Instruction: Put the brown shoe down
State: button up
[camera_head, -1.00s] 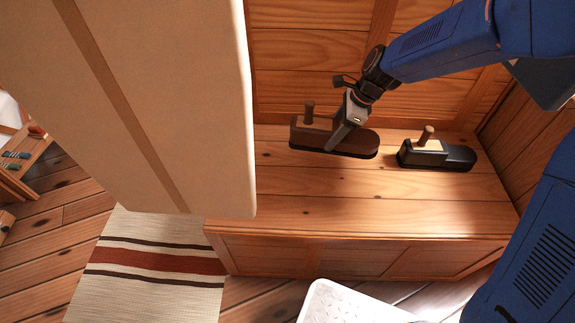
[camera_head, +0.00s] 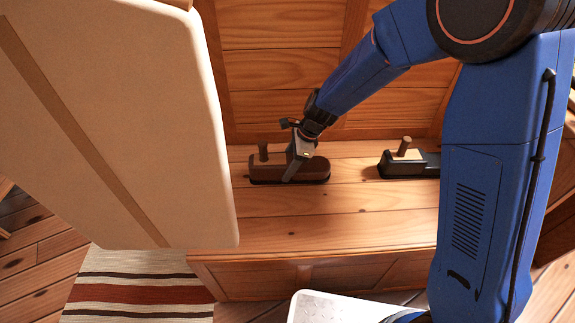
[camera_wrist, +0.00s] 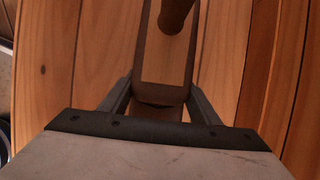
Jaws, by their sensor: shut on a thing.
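The brown shoe (camera_head: 315,168), a dark brown block with an upright peg near its left end, is at the bench top (camera_head: 330,228). It looks level, and its underside is on the boards or very close above them; I cannot tell which. Part of the shoe is hidden behind the fingers.
A black shoe (camera_head: 400,170) with a tan top and peg stands to the right on the bench, partly hidden by my arm. A large beige panel (camera_head: 130,130) fills the left. A striped rug (camera_head: 140,290) and a white textured surface (camera_head: 335,305) lie below. The bench front is clear.

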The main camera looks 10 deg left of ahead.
jog(key=o, duration=1.4)
jog(key=shift+f, duration=0.1)
jog(key=v, duration=1)
jog(key=shift+d+r, duration=0.1)
jog(key=shift+r, duration=0.3)
jog(key=shift+v, duration=0.75)
